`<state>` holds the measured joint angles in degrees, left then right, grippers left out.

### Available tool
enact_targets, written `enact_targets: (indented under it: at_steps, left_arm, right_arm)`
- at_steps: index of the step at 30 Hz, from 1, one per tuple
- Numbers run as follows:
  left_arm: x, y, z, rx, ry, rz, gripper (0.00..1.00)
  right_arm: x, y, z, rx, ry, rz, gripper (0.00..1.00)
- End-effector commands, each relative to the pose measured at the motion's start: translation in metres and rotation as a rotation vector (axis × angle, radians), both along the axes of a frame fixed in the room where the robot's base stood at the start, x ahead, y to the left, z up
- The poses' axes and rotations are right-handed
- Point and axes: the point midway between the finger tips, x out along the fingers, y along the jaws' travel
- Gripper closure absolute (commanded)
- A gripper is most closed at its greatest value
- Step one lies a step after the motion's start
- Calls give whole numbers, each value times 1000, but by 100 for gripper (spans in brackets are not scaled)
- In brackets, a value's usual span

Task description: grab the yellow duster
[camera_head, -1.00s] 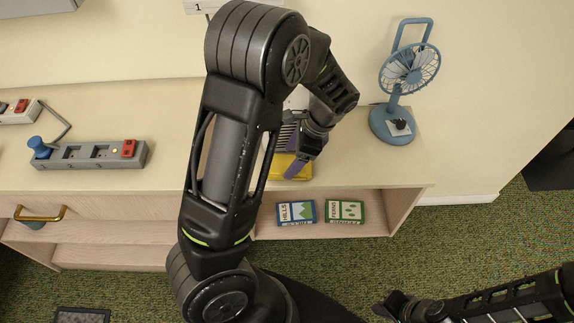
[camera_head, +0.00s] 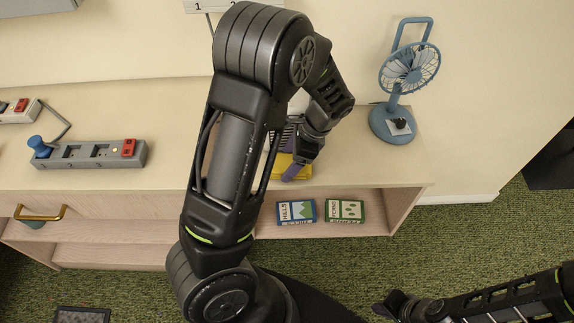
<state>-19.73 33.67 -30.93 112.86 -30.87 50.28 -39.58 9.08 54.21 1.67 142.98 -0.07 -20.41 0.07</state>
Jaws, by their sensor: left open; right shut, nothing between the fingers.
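The yellow duster (camera_head: 303,172) lies on the wooden cabinet top, right of the middle of the picture. Only part of its yellow shows; my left arm and gripper hide the rest. My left gripper (camera_head: 290,163) points down at the duster, with a purple finger in front of the yellow. It is open, and I cannot tell whether its fingers touch the duster. My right gripper (camera_head: 388,307) is low at the right over the green carpet, far from the duster, shut and empty.
A blue fan (camera_head: 391,124) stands on the cabinet's right end. Two small boxes, Hills (camera_head: 296,211) and Ferns (camera_head: 345,210), sit on the shelf below. The cabinet top (camera_head: 400,172) is clear near its right front edge.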

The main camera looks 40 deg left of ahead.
Motion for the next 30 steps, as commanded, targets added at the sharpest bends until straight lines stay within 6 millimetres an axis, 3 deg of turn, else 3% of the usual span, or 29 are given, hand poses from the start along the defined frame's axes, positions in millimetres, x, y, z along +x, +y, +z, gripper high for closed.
enact_targets:
  at_steps: [18, 30]
  left_arm:
    - [0, 0, -4, 0, 0, 0, 28]
    - [0, 0, -4, 0, 0, 0, 61]
  right_arm:
    - [0, 0, -1, 0, 0, 0, 100]
    - [0, 0, -1, 0, 0, 0, 100]
